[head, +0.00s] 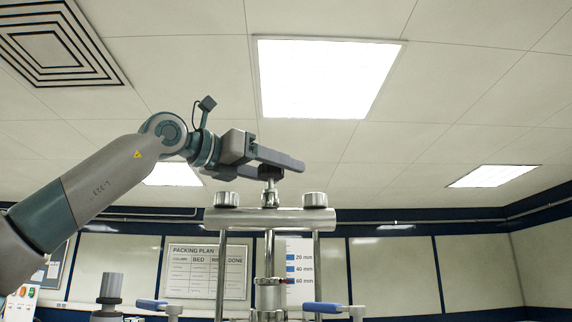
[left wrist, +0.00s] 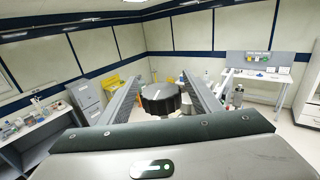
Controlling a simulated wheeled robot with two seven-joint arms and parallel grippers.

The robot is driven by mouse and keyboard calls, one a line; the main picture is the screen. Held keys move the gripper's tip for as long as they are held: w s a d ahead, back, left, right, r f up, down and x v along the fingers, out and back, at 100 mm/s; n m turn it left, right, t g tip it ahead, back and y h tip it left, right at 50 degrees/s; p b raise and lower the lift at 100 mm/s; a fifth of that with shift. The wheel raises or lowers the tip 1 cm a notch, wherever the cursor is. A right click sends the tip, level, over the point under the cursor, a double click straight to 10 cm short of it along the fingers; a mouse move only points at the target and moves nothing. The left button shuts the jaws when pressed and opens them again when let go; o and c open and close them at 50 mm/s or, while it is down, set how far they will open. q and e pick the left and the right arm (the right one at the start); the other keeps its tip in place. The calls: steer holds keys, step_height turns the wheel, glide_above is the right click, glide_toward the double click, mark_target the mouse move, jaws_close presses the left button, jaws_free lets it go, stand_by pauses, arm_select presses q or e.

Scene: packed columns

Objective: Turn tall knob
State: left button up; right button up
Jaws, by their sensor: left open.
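The black ribbed knob (left wrist: 160,98) with a white mark on top shows in the left wrist view, between the two fingers of my left gripper (left wrist: 162,78). The fingers are open, and a gap shows on at least part of each side of the knob. In the head view my left gripper (head: 288,169) is level at the top of the centre stem (head: 270,196) of a metal column. There the fingers mostly hide the knob. Whether a finger touches it, I cannot tell. My right gripper is in neither view.
A metal crossbar (head: 270,219) with two knurled nuts (head: 227,200) lies just below the gripper. Blue-handled levers (head: 322,307) sit lower down. A packing plan board (head: 206,270) hangs on the wall behind. The space above the gripper is clear.

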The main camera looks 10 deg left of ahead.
arm_select(q)
steer(key=shift+p+x, duration=0.3)
steer(key=shift+x, duration=0.75)
steer(key=c, duration=1)
steer(key=shift+c, duration=0.2)
